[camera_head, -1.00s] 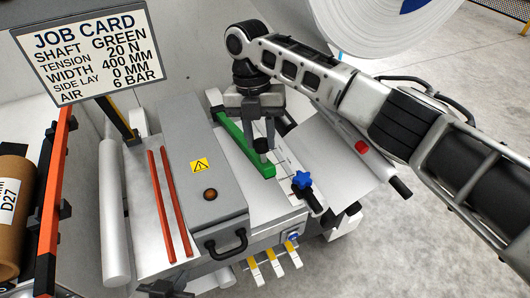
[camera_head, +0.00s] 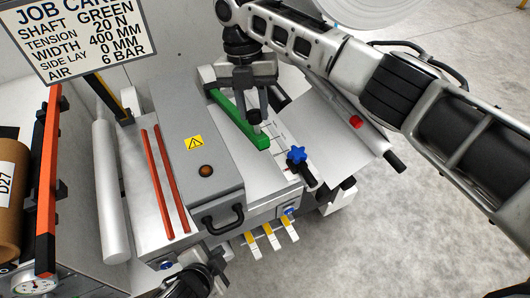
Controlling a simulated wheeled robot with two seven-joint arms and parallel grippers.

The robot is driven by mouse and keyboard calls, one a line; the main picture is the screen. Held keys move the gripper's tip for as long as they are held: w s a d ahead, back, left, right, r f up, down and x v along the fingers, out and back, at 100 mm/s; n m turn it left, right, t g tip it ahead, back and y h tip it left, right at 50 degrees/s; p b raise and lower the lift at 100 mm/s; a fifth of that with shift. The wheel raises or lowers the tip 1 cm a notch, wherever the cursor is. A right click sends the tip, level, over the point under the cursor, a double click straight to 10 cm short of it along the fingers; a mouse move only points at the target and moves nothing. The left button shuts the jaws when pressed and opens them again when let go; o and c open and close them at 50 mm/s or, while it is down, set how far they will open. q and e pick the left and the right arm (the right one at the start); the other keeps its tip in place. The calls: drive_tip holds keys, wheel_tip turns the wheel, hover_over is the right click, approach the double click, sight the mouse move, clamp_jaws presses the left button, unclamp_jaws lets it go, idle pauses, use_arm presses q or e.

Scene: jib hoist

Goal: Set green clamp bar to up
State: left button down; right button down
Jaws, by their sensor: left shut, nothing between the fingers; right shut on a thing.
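The green clamp bar (camera_head: 229,113) lies along the grey machine's white plate, to the right of the grey cover, running from back left to front right. It lies low against the plate. My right gripper (camera_head: 254,124) comes down from above at the bar's front half and is shut on the bar's grip, a small grey cylinder. The fingers partly hide the bar's right side. My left gripper (camera_head: 205,270) is at the bottom edge, in front of the machine, shut and empty, and partly cut off by the frame.
The grey cover (camera_head: 192,150) has a warning label and a black handle (camera_head: 223,219). A blue star knob (camera_head: 296,155) sits right of the bar. Two red rails (camera_head: 165,180) lie left. Yellow-white levers (camera_head: 271,240) stick out in front. A job card (camera_head: 80,38) hangs upper left.

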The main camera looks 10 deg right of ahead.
drive_tip(key=shift+w+a, duration=0.1)
drive_tip(key=shift+w, duration=0.05)
use_arm(q)
drive_tip(key=s+d+m+g, duration=0.2)
drive_tip(key=d+m+g, duration=0.3)
drive_tip(key=d, duration=0.9)
drive_tip(key=w+d+r+m+g+y, duration=0.1)
drive_tip(key=d+r+m, duration=0.1)
drive_tip(key=r+m, duration=0.25)
drive_tip(key=w+d+r+m+y, duration=0.1)
drive_tip(key=d+r+m, duration=0.2)
drive_tip(key=r+m, duration=0.15)
drive_tip(key=w+d+r+m+t+y, duration=0.25)
drive_tip(key=w+r+t, duration=0.45)
drive_tip(key=t, duration=0.4)
drive_tip(key=s+a+f+m+t+y, duration=0.2)
drive_tip(key=s+a+t+y, duration=0.1)
drive_tip(key=a+y, duration=0.15)
drive_tip(key=w+a+r, duration=0.3)
drive_tip(key=w, duration=0.7)
drive_tip(key=shift+a+h, duration=0.3)
